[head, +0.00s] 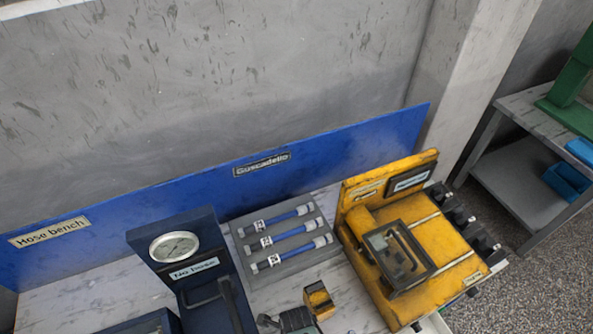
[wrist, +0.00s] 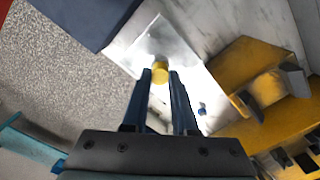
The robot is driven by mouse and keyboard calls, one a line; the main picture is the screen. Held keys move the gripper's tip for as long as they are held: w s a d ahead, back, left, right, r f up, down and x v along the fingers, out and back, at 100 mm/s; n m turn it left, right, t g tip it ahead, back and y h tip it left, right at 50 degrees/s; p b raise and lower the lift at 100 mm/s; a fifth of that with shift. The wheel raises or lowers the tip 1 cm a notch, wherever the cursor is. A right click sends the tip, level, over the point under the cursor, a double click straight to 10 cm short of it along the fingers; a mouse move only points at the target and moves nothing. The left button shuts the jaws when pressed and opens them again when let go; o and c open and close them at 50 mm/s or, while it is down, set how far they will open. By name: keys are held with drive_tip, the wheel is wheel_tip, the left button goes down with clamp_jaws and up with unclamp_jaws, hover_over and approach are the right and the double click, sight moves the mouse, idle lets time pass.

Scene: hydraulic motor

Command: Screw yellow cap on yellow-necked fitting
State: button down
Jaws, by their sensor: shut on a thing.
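My gripper (wrist: 160,76) shows in the wrist view, its two blue fingers close together. They are shut on a small yellow cylindrical piece, which looks like the yellow cap (wrist: 160,74). A pale round part shows just beyond it; I cannot tell whether it belongs to the cap or is a separate thing. A pale plate or surface lies behind the fingertips. I cannot make out the yellow-necked fitting for certain. My gripper is not seen there.
The yellow machine (head: 430,245) stands at the right of the hose bench and also shows in the wrist view (wrist: 245,65). A grey rack (head: 300,258) holds blue hoses. A dark blue gauge stand (head: 190,255) is left of it. A yellow-and-black block (head: 318,298) stands in front.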

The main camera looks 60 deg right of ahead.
drive_tip(key=shift+m, duration=0.9)
drive_tip(key=shift+m, duration=0.5)
drive_tip(key=c, duration=0.8)
unclamp_jaws()
drive_tip(key=n, duration=0.8)
drive_tip(key=shift+n, duration=1.2)
